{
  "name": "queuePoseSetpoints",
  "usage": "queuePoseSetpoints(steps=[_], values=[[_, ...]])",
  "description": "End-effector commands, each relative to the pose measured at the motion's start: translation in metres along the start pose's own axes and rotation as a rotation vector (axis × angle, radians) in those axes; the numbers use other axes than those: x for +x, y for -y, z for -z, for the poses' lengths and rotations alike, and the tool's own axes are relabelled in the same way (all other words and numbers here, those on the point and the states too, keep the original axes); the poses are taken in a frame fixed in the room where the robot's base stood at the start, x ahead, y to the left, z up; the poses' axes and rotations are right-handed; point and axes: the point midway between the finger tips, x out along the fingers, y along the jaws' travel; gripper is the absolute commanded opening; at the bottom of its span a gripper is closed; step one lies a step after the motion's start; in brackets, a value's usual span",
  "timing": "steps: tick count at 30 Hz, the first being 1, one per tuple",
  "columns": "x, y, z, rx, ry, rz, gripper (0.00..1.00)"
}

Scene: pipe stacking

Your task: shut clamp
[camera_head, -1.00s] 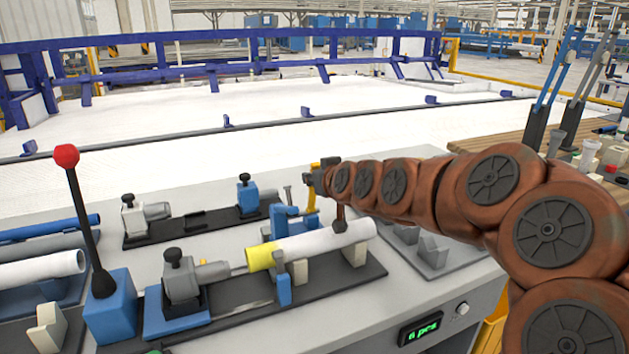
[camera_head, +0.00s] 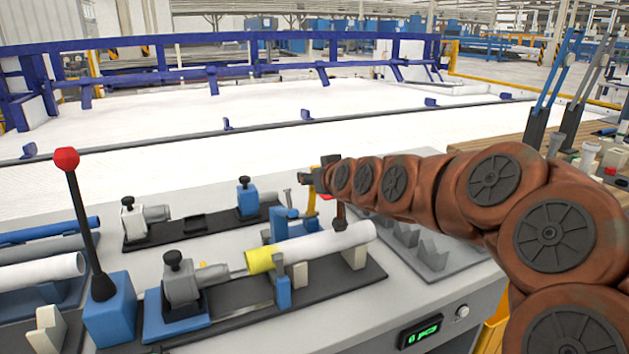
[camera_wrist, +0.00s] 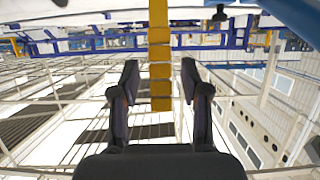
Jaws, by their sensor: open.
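The clamp (camera_head: 288,228) is blue with an upright yellow handle (camera_head: 312,206), and stands at the middle of the dark fixture behind a pipe (camera_head: 325,243). The pipe is white with a yellow end and lies across the fixture's supports. My gripper (camera_head: 317,177) is above the clamp, at the top of the yellow handle. In the wrist view my gripper (camera_wrist: 158,78) is open, its two dark fingers apart. A yellow bar (camera_wrist: 160,50) shows between and beyond them; I cannot tell whether they touch it. Part of the clamp is hidden behind the pipe.
A red-knobbed lever (camera_head: 76,220) stands on a blue block at left. A grey toggle unit (camera_head: 185,280) sits left of the pipe. A second fixture (camera_head: 195,222) lies behind. Grey V-shaped supports (camera_head: 435,252) are under my arm at right.

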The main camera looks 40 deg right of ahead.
Motion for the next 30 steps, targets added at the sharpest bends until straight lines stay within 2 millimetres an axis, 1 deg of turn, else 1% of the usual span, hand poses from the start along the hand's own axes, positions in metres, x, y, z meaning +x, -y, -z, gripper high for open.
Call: queuePoseSetpoints(steps=[1,9,16,21,30], values=[[-0.003,0.0,0.008,-0.002,-0.004,-0.001,0.46],[-0.018,0.0,0.05,-0.001,-0.003,0.0,0.46],[-0.027,0.0,0.074,-0.001,-0.001,0.001,0.46],[-0.03,0.001,0.083,0.0,0.0,0.002,0.46],[-0.031,0.001,0.083,0.0,0.002,0.002,0.46]])
